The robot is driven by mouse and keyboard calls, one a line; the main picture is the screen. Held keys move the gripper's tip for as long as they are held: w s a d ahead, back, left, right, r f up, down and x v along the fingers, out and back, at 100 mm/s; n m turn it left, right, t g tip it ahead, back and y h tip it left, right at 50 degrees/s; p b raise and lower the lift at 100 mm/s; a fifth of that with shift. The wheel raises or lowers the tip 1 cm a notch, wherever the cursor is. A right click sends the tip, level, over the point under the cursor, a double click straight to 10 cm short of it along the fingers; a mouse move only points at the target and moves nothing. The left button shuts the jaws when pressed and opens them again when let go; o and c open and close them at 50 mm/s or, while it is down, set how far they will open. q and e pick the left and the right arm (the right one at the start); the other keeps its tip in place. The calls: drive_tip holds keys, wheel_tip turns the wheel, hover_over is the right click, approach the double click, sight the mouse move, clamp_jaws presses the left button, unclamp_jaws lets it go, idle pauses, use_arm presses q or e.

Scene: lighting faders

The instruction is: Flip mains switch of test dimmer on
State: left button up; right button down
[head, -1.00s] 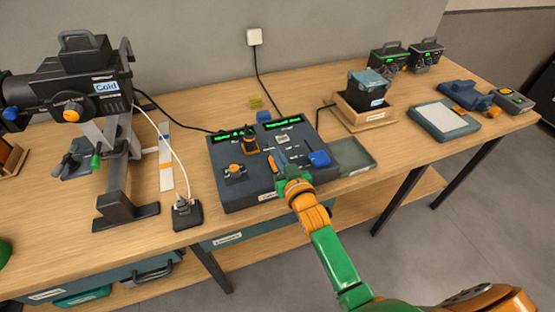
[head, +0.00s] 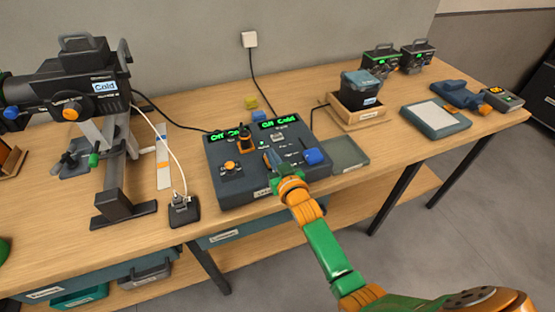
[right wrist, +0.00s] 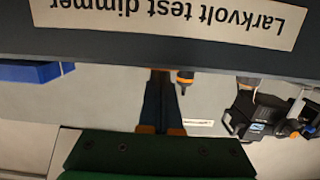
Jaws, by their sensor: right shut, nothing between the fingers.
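I cannot tell which control is the mains switch. My right gripper (head: 268,158) is shut and empty, its dark fingers over the middle of the panel; contact is unclear. In the right wrist view the dimmer's label (right wrist: 170,18) appears upside down beyond the fingers.
A large black spotlight (head: 70,85) on a stand is at the left, with a socket block (head: 183,210) in front. A shallow grey tray (head: 347,155) adjoins the dimmer's right side. A wooden box (head: 358,118) stands behind it. Bare wood lies at the front right.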

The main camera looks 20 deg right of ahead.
drive_tip(key=r+p, duration=0.2)
drive_tip(key=w+r+p, duration=0.1)
drive_tip(key=r, duration=0.1)
drive_tip(key=shift+r+p, duration=0.35)
drive_tip(key=s, duration=0.3)
drive_tip(key=shift+f+b, duration=0.1)
drive_tip(key=shift+b, duration=0.25)
drive_tip(key=s+r, duration=0.2)
drive_tip(key=s, duration=0.5)
drive_tip(key=shift+s+d+r, duration=0.15)
drive_tip(key=shift+s+r, duration=0.05)
drive_tip(key=shift+r, duration=0.1)
